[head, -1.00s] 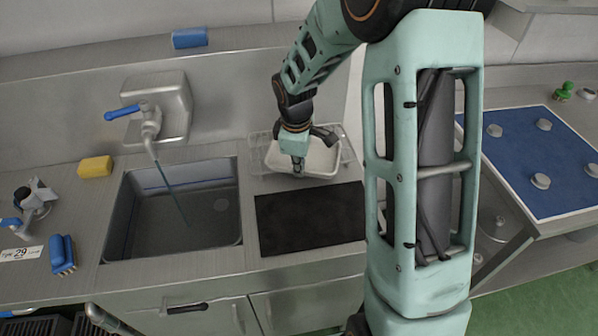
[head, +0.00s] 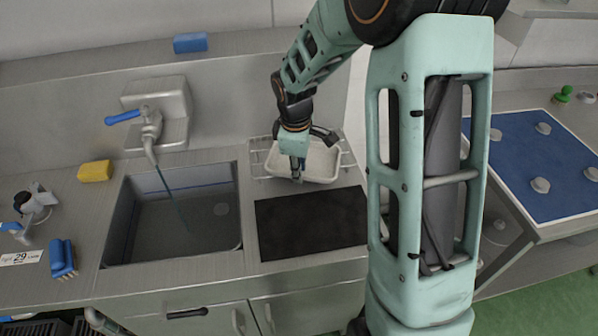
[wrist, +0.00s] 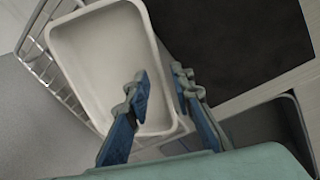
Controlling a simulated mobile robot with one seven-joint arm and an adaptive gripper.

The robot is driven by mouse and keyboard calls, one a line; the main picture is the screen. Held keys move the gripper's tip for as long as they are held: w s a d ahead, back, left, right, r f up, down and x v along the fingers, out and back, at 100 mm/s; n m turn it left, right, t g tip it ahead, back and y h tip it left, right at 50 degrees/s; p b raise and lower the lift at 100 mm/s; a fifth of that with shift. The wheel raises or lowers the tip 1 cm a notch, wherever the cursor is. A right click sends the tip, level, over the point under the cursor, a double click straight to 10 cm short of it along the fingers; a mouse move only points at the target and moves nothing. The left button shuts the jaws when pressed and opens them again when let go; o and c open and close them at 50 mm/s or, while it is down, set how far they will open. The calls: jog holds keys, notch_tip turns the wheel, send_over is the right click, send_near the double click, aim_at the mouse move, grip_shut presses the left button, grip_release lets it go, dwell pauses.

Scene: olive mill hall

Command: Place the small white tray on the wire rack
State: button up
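The small white tray (head: 322,163) is a shallow rectangular dish on the wire rack (head: 345,160), behind the black mat. It looks level, with rack wires showing on both its sides. In the wrist view the tray (wrist: 95,50) fills the upper left, and the rack (wrist: 36,62) shows along its left edge. My gripper (head: 297,172) is at the tray's front edge. In the wrist view my gripper (wrist: 162,88) has one finger over the tray's inside and the other outside its wall. The fingers are slightly open, with small gaps beside the rim. The tray's underside is hidden.
A black mat (head: 310,222) lies in front of the rack. A sink (head: 180,225) with a blue-handled tap (head: 150,125) is to the left. A yellow sponge (head: 95,171) and a blue brush (head: 62,258) lie beyond it. A blue board (head: 545,165) with knobs is at right.

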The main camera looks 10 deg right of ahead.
notch_tip(320, 180, up, 10)
jog(key=s, duration=0.1)
jog(key=shift+s+a+r, duration=0.25)
jog(key=shift+s+a, duration=0.1)
